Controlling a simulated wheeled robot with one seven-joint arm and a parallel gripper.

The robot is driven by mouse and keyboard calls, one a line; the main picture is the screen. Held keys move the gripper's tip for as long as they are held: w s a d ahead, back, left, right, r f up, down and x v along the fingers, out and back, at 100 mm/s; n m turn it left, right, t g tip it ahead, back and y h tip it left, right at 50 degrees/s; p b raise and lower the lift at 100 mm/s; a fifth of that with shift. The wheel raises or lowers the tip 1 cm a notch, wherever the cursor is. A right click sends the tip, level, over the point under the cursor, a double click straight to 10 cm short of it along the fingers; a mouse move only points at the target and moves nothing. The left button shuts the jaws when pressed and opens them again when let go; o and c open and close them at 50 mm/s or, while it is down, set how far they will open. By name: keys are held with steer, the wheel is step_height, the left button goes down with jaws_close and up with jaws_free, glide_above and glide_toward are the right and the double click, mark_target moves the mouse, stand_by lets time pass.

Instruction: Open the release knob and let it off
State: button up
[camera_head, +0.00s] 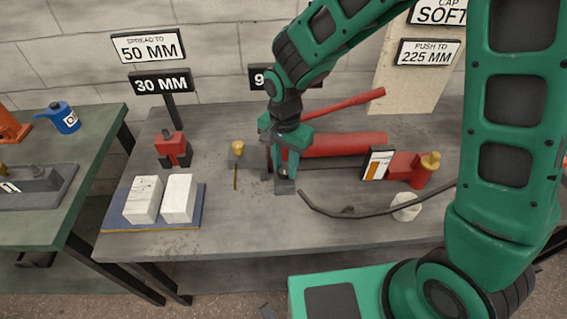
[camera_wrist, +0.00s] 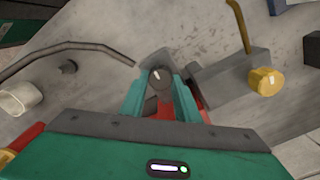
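The red hand pump (camera_head: 338,144) lies on the grey bench, with its long red lever (camera_head: 345,104) raised at an angle. A small dark round knob (camera_wrist: 158,78), which looks like the release knob, is at the pump's left end. My gripper (camera_head: 285,160) points down over that end. In the wrist view its two teal fingers (camera_wrist: 160,92) stand on either side of the dark knob. I cannot tell whether they touch it or leave a small gap. The knob's lower side and the pump end are partly hidden by the fingers.
A grey block with a brass knob (camera_head: 237,147) stands just left; the brass knob also shows in the wrist view (camera_wrist: 266,82). A dark hose (camera_head: 345,213) curves across the front right. White blocks (camera_head: 178,198) sit on a blue mat at left. A gauge (camera_head: 378,163) stands at right.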

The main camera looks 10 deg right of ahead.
steer(key=shift+c, duration=0.9)
steer(key=shift+n, duration=0.3)
steer(key=n, duration=0.3)
steer(key=shift+w+a+n, duration=0.1)
steer(key=shift+n, duration=0.2)
steer(key=n, duration=0.3)
steer(key=shift+n, duration=0.3)
steer(key=n, duration=0.3)
steer(key=shift+n, duration=2.4)
